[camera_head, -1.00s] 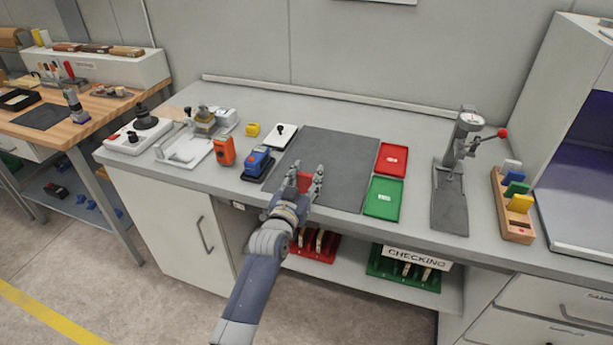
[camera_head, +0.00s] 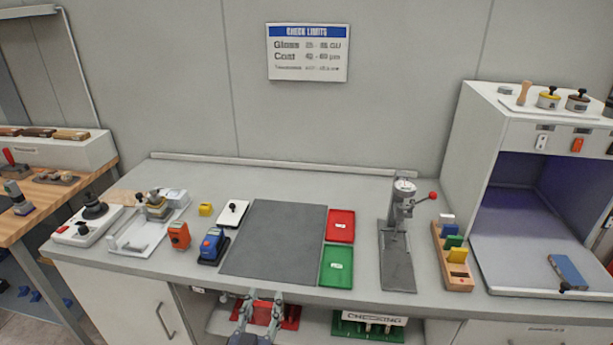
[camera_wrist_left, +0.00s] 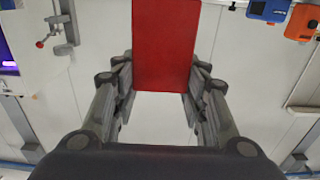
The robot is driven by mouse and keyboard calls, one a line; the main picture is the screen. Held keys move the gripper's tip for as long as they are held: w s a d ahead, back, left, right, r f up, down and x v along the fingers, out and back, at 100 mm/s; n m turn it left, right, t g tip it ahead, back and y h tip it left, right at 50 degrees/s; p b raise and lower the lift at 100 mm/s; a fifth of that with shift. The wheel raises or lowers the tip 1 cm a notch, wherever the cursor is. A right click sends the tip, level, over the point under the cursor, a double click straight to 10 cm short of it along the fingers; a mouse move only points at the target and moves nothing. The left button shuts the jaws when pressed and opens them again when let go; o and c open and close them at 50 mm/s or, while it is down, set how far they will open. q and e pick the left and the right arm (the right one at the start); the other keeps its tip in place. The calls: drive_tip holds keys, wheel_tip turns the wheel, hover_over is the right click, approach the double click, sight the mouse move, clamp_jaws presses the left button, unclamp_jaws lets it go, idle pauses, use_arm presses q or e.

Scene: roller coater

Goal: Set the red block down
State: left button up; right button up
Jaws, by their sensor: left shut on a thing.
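My left gripper (camera_head: 262,299) is in front of the bench's front edge, low in the head view, with its fingers pointing up in the picture. It is shut on the red block (camera_wrist_left: 166,45), which shows large between the fingers in the left wrist view. In the head view the red block (camera_head: 263,313) is small and partly hidden between the fingers, with a red tray behind it. The block is off the bench top. My right gripper is not in view.
A bare dark mat (camera_head: 275,240) lies on the bench, with a red tray (camera_head: 340,225) and a green tray (camera_head: 336,267) to its right. A blue gauge (camera_head: 213,246) stands to its left. A press (camera_head: 398,240) and a wooden rack of coloured blocks (camera_head: 453,270) stand further right.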

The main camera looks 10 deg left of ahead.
use_arm(q)
drive_tip(key=shift+s+a+f, duration=0.1)
drive_tip(key=shift+s+f, duration=0.05)
drive_tip(key=shift+s, duration=0.2)
drive_tip(key=s+a+r+b, duration=0.1)
drive_tip(key=s+b, duration=0.3)
drive_tip(key=s, duration=0.4)
drive_tip(key=s+a+r+b, duration=0.2)
drive_tip(key=s+b, duration=0.3)
drive_tip(key=s, duration=0.3)
drive_tip(key=shift+a+y, duration=0.2)
drive_tip(key=shift+y, duration=0.1)
